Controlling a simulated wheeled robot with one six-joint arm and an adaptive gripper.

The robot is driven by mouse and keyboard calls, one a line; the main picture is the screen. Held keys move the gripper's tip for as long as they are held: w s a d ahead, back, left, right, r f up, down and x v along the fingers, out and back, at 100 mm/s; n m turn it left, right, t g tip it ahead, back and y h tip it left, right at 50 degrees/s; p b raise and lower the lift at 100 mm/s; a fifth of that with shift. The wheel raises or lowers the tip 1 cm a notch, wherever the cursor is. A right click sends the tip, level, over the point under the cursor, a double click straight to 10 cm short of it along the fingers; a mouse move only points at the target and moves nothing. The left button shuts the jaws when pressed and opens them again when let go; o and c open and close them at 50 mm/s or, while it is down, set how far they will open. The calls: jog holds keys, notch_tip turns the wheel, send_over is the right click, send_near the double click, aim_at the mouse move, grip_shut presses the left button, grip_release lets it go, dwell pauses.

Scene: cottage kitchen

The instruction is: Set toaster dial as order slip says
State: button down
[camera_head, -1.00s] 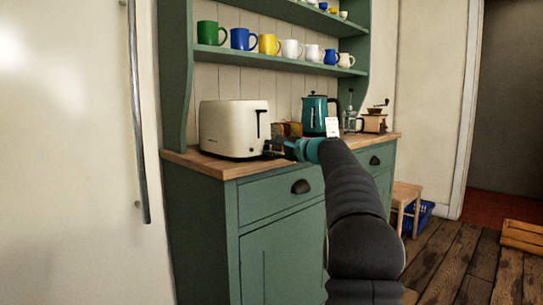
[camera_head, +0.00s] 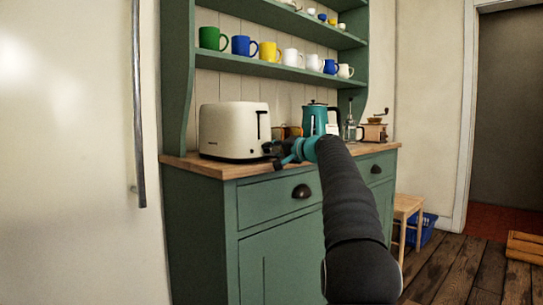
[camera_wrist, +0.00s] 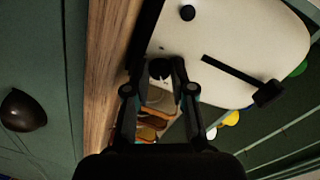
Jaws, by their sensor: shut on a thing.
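The cream toaster (camera_head: 234,130) stands on the wooden top of the green dresser. Its side with the lever slot faces my arm; it also fills the upper right of the wrist view (camera_wrist: 230,45). My gripper (camera_head: 273,152) is low at that side of the toaster. In the wrist view, my gripper (camera_wrist: 161,68) is shut on a dark round dial (camera_wrist: 160,69) on the toaster's face. The dial's mark cannot be read. A black lever (camera_wrist: 268,93) shows by its slot. A white slip (camera_head: 331,129) stands before the teal kettle; its writing is too small to read.
The teal kettle (camera_head: 316,118), a glass press (camera_head: 350,126) and a coffee grinder (camera_head: 374,128) stand to the right. Brownish items (camera_wrist: 152,122) lie beside the toaster. Mugs line the shelf (camera_head: 285,72) above. A stool (camera_head: 405,208) is beyond the dresser.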

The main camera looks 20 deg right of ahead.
jog(key=shift+n, duration=0.4)
jog(key=c, duration=1)
grip_release()
jog(key=shift+a, duration=0.1)
jog(key=shift+s+d, duration=0.3)
jog(key=shift+s, duration=0.2)
jog(key=v, duration=1.1)
